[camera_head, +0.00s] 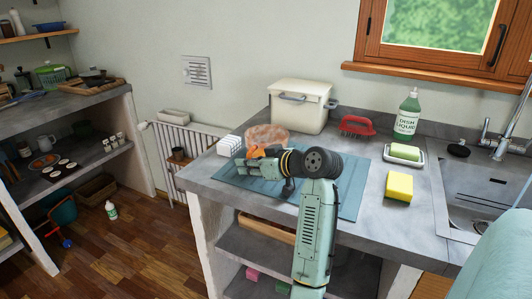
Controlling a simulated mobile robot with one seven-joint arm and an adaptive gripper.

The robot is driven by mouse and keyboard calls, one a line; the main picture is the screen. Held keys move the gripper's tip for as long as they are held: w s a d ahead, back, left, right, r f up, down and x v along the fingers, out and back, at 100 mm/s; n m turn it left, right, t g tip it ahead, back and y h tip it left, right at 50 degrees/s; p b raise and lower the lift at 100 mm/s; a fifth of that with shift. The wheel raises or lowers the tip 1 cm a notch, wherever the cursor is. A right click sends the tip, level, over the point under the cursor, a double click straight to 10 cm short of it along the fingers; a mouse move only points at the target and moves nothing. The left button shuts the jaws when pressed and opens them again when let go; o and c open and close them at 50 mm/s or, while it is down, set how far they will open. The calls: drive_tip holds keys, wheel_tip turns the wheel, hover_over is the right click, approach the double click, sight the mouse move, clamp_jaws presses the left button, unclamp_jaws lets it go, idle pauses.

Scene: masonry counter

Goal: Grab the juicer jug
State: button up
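A translucent orange-pink vessel (267,134) stands on the counter, left of the cream bin; it looks like the juicer jug, but its lower part is hidden behind my gripper. My gripper (247,160) points left, in front of the vessel and low over the blue-grey mat (345,198). A bright orange piece shows at the gripper's upper edge; I cannot tell what it belongs to. The fingers are small and partly covered by my wrist, so whether they are open, shut or touching the vessel is unclear.
A white slotted block (229,145) is close left of the gripper. The cream lidded bin (300,106) stands behind. A red brush (356,125), soap dish (404,155), yellow sponge (399,186), green bottle (407,115) and sink (485,190) are to the right.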

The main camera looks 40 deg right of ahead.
clamp_jaws()
drive_tip(key=shift+r, duration=0.2)
idle(0.6)
